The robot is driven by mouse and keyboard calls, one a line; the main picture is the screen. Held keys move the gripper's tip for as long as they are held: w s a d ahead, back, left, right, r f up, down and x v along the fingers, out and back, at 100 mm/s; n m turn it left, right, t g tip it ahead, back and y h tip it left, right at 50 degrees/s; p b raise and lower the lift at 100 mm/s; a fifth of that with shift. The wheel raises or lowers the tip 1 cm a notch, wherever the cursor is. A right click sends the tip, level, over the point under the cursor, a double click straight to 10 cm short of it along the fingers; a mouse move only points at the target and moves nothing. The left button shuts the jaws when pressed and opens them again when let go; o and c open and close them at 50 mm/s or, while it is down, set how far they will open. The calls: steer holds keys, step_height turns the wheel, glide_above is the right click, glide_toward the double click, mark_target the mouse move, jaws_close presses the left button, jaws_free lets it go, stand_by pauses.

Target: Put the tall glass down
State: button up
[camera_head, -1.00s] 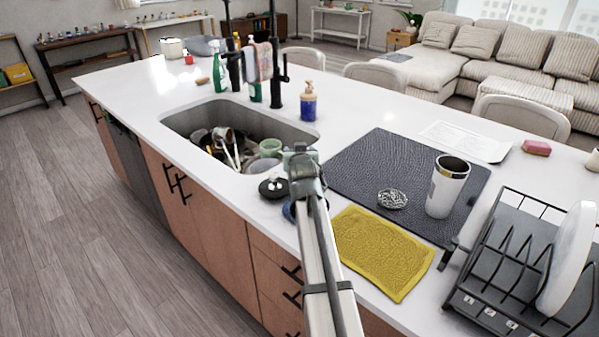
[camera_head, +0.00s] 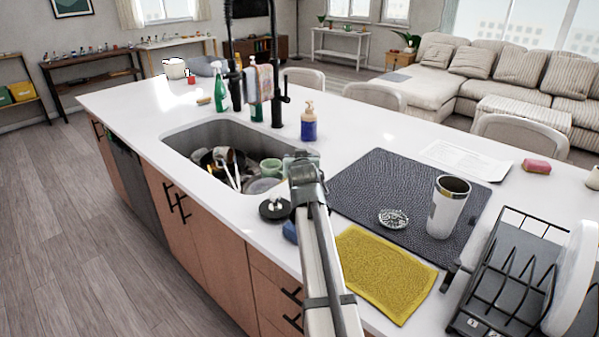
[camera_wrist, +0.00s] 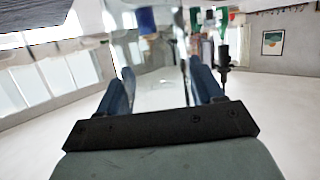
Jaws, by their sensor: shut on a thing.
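My gripper (camera_wrist: 161,68) is shut on a tall clear glass (camera_wrist: 158,92), which stands out between its two blue fingers in the wrist view. The glass is see-through, so its outline and far end are hard to make out. In the head view my gripper is at the end of the arm, over the counter just right of the sink; my own wrist mostly hides its fingers and the glass. I cannot tell how high the glass is above the counter.
A dark mat (camera_head: 375,180) holds a white tumbler (camera_head: 448,207) and a metal scrubber (camera_head: 393,218). A yellow cloth (camera_head: 385,272) lies in front, a dish rack (camera_head: 512,275) at right. The sink (camera_head: 203,134) holds dishes. A soap bottle (camera_head: 308,122) stands behind it.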

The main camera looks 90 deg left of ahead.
step_height(320, 180, up, 6)
steer(key=shift+w+f, duration=0.1)
steer(key=shift+f, duration=0.1)
steer(key=w+d+r+m+t+h, duration=0.2)
steer(key=w+d+r+m+t, duration=0.15)
steer(key=w, duration=1.15)
steer(key=w+d+r+m+t+h, duration=0.1)
steer(key=w+d+r+m+t, duration=0.2)
steer(key=w, duration=1.1)
steer(key=w+d+r+m+t+h, duration=0.1)
steer(key=w+m+t+h, duration=0.2)
steer(key=w, duration=1.2)
steer(key=w+d+f+m+t+h, duration=0.2)
steer(key=w+d+m+t+h, duration=0.15)
steer(key=w+d, duration=0.5)
steer(key=w+d+f+m+t+h, duration=0.2)
steer(key=w+d+m+h, duration=0.35)
steer(key=d, duration=0.55)
step_height(320, 180, down, 9)
steer(key=shift+w+r, duration=0.15)
steer(key=shift+n, duration=0.25)
steer(key=o, duration=1.7)
steer(key=shift+c, duration=0.2)
